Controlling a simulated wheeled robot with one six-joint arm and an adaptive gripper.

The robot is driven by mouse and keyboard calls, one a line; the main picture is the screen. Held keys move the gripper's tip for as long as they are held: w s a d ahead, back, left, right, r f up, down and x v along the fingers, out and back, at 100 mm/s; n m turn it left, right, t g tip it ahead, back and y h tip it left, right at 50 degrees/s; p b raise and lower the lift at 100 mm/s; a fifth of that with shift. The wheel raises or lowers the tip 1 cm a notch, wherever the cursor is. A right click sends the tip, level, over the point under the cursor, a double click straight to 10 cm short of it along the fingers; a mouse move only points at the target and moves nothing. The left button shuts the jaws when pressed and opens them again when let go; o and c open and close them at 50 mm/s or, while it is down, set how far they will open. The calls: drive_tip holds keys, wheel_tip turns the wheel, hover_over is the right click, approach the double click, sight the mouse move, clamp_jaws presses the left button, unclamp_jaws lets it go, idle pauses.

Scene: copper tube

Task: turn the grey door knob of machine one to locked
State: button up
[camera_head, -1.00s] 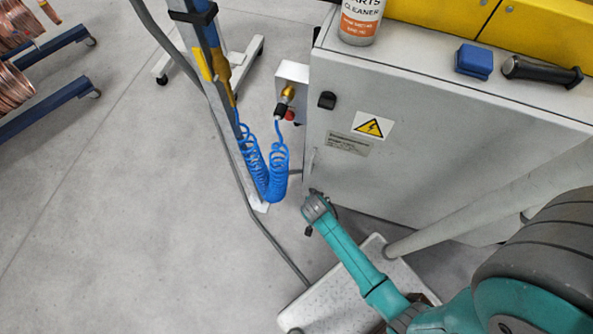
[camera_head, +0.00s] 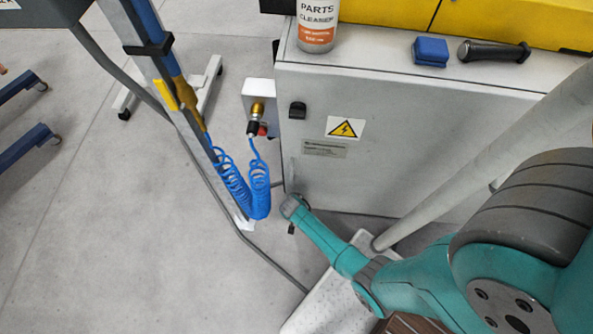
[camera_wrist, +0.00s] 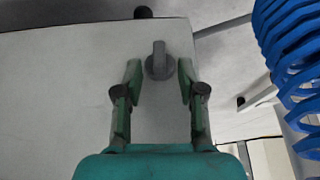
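In the wrist view, a round grey knob (camera_wrist: 159,60) with a raised bar sits on a light panel (camera_wrist: 60,80). Its bar stands upright in the picture. My gripper (camera_wrist: 158,75) is open, one finger on each side of the knob with a gap at each side. I cannot tell whether the fingertips reach as far as the knob. In the head view, the grey cabinet (camera_head: 390,160) has a dark knob (camera_head: 297,110) at its upper left front. My arm's end shows lower down, by the cabinet's lower left corner; its fingers are not clear there.
A blue coiled hose (camera_head: 260,190) hangs just left of the cabinet and shows at the wrist view's right (camera_wrist: 290,50). A grey post (camera_head: 170,85) stands beside it.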

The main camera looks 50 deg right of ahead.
drive_tip(key=shift+x, duration=0.75)
clamp_jaws()
drive_tip(key=shift+w+a+f+n+g+h, duration=0.1)
drive_tip(key=shift+w+a+n+g+h, duration=0.1)
drive_tip(key=shift+g+h, duration=0.55)
drive_tip(key=shift+w+a+n+g+h, duration=0.1)
drive_tip(key=shift+w+n+g+h, duration=0.1)
drive_tip(key=shift+g+h, duration=0.55)
drive_tip(key=shift+g, duration=0.3)
